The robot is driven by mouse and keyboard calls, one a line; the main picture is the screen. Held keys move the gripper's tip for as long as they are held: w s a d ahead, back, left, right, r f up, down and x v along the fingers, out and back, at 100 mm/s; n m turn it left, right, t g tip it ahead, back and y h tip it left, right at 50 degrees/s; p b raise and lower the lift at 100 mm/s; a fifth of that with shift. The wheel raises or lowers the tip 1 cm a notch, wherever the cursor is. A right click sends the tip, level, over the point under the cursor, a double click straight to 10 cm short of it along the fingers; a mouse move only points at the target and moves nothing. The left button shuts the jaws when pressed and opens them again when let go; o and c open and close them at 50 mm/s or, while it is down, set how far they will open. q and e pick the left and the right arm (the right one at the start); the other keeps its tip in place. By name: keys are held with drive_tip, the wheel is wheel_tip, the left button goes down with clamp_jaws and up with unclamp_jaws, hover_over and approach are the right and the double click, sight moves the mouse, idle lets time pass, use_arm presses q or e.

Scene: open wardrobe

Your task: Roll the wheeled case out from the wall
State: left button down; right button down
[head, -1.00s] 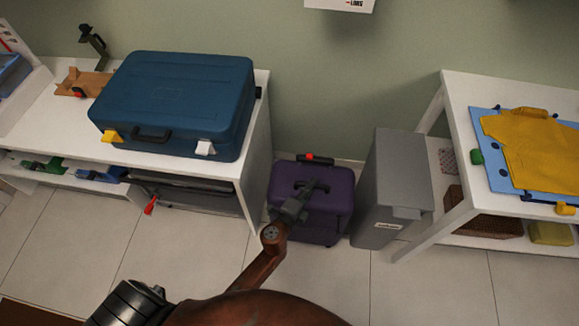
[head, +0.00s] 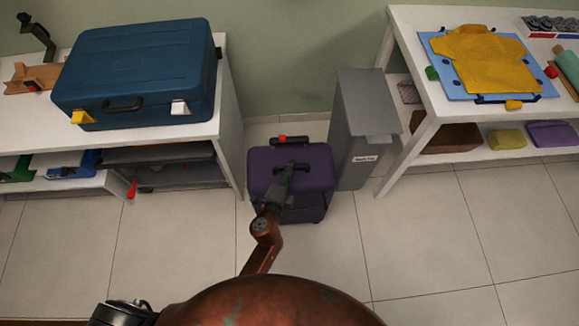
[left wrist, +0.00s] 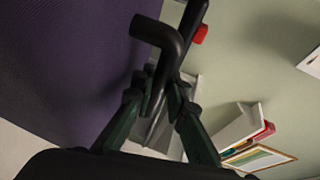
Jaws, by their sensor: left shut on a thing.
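The purple wheeled case (head: 318,178) stands upright on the tiled floor between a white desk and a grey bin, with a strip of floor between it and the wall. A black bar with a red button (head: 282,139) shows at its back edge. My left gripper (head: 288,168) is shut on the case's black carry handle (left wrist: 152,32). In the left wrist view, the fingers of my left gripper (left wrist: 162,85) close around this handle, beside the purple case side (left wrist: 60,60). The wheels are mostly hidden. My right gripper is not in view.
The grey bin (head: 365,125) stands close on the right of the case. The white desk (head: 231,120) with a blue suitcase (head: 140,70) is on the left. A white shelf table (head: 402,20) is at the right. The floor in front is clear.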

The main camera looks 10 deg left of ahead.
use_arm(q)
drive_tip(key=shift+s+d+f, duration=0.1)
drive_tip(key=shift+s+f, duration=0.1)
drive_tip(key=shift+f, duration=0.05)
drive_tip(key=c, duration=2.4)
unclamp_jaws()
drive_tip(key=shift+o, duration=1.1)
drive_tip(key=shift+s+r, duration=0.15)
drive_tip(key=s, duration=0.2)
drive_tip(key=s+r, duration=0.1)
drive_tip(key=s, duration=0.4)
drive_tip(key=shift+s+a+r, duration=0.1)
drive_tip(key=shift+a+r, duration=0.05)
drive_tip(key=shift+a, duration=0.2)
